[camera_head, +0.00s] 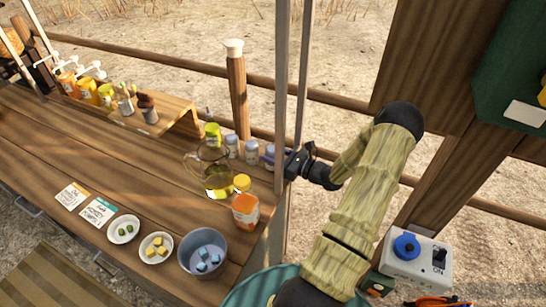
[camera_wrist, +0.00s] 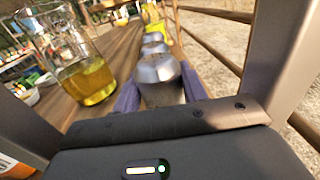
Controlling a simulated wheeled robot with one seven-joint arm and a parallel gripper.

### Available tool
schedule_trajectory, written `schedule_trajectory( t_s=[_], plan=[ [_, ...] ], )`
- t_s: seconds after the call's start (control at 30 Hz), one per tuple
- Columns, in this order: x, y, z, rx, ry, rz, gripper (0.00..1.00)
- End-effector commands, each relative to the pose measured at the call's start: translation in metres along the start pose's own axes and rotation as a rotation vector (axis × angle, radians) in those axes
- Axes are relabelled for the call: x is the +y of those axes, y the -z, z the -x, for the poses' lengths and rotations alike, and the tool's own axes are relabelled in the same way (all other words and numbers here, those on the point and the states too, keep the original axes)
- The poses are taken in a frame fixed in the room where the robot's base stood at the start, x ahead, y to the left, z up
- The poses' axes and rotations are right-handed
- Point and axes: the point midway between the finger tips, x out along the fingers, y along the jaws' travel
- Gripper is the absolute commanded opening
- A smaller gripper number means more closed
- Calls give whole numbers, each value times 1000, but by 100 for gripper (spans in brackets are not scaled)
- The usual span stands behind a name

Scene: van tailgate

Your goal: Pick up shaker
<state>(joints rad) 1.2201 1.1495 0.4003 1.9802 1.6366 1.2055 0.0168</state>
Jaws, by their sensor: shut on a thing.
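Several small shakers with silver domed tops stand in a row at the table's back edge. The nearest shaker (camera_head: 269,155) is at the right end of the row; in the wrist view its metal top (camera_wrist: 158,72) fills the space between the purple fingers. My gripper (camera_wrist: 160,97) is shut on this shaker from its right side; it also shows in the head view (camera_head: 279,163), partly behind a metal post. Another shaker (camera_head: 251,151) and a further one (camera_head: 232,146) stand to the left. The lower part of the held shaker is hidden in the wrist view.
A glass jug (camera_head: 213,173) of yellow oil stands close to the left of the shakers. A yellow-lidded jar (camera_head: 242,183) and an orange-labelled container (camera_head: 245,211) are in front. A metal post (camera_head: 299,90) rises beside my gripper. A bucket (camera_head: 203,252) stands near the front.

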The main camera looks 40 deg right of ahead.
Motion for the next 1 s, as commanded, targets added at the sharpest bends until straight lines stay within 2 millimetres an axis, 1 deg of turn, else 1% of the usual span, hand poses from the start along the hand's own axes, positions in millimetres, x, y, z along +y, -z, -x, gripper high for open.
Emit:
schedule_trajectory(
  t_s=[0.07,0.17,0.27,0.5,0.6,0.7,0.83,1.0],
  plan=[
    [0,-8,0,-1,1,3,18],
    [-2,-5,23,2,6,0,18],
    [-2,-5,48,1,7,1,18],
    [-1,-5,115,1,4,1,18],
    [-1,-6,140,1,3,2,18],
    [0,-6,159,1,1,1,18],
    [0,-7,174,1,0,0,18],
    [0,-7,181,0,0,-1,18]
  ],
)
